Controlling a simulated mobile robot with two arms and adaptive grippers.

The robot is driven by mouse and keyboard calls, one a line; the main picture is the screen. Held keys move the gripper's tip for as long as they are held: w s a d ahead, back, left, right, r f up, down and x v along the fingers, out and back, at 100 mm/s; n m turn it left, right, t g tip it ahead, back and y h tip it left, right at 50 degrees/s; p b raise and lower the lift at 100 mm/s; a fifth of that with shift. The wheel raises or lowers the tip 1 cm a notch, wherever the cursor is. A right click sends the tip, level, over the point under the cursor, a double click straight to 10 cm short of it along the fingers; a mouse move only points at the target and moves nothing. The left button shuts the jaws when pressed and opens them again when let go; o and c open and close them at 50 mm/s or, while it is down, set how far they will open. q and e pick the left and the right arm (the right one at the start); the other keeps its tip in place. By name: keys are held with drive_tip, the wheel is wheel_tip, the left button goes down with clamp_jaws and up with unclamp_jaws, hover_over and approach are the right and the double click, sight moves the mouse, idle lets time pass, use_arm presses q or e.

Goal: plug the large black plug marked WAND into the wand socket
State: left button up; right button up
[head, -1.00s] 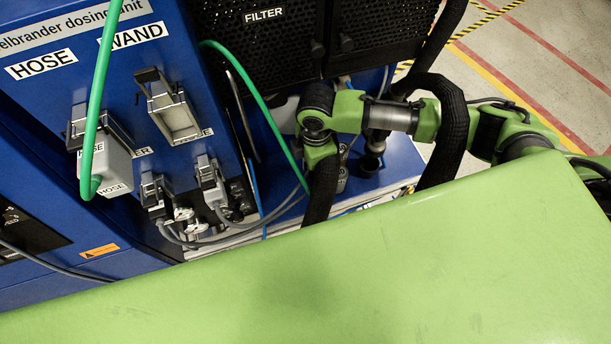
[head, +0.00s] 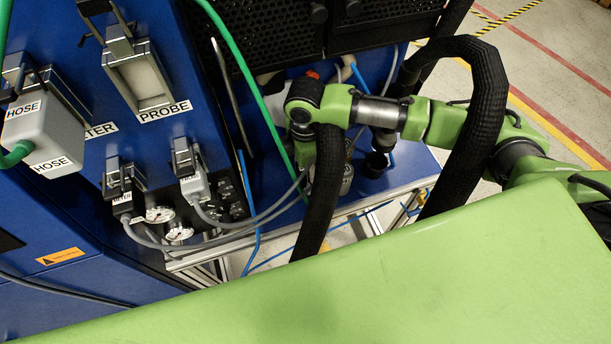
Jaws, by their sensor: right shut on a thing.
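The wand socket (head: 138,80) is on the blue panel at the upper left. It is a grey frame with a pale face and a metal lever above it, with no plug in it. My right arm (head: 420,118) comes in from the right, and its wrist (head: 305,112) is bent down to the right of the panel, apart from the socket. A black corrugated hose (head: 322,190) covers the space below the wrist, and I cannot make out the right fingers or what is between them. I see no plug marked WAND. My left gripper is not in view.
A grey HOSE plug (head: 45,132) with a green hose sits left of the socket. Two small plugs, one at the left (head: 122,187) and one at the right (head: 193,180), sit below. A green cable (head: 245,75) and a thick black hose loop (head: 482,90) hang near my arm.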

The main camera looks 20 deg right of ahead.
drive_tip(key=shift+s, duration=0.1)
drive_tip(key=o, duration=1.2)
drive_tip(key=shift+f, duration=0.15)
drive_tip(key=shift+f+b, duration=0.15)
drive_tip(key=shift+b, duration=0.2)
drive_tip(key=r+p, duration=0.2)
drive_tip(key=p, duration=0.1)
drive_tip(key=r+p, duration=0.6)
drive_tip(key=shift+s+a, duration=0.2)
drive_tip(key=shift+a, duration=0.2)
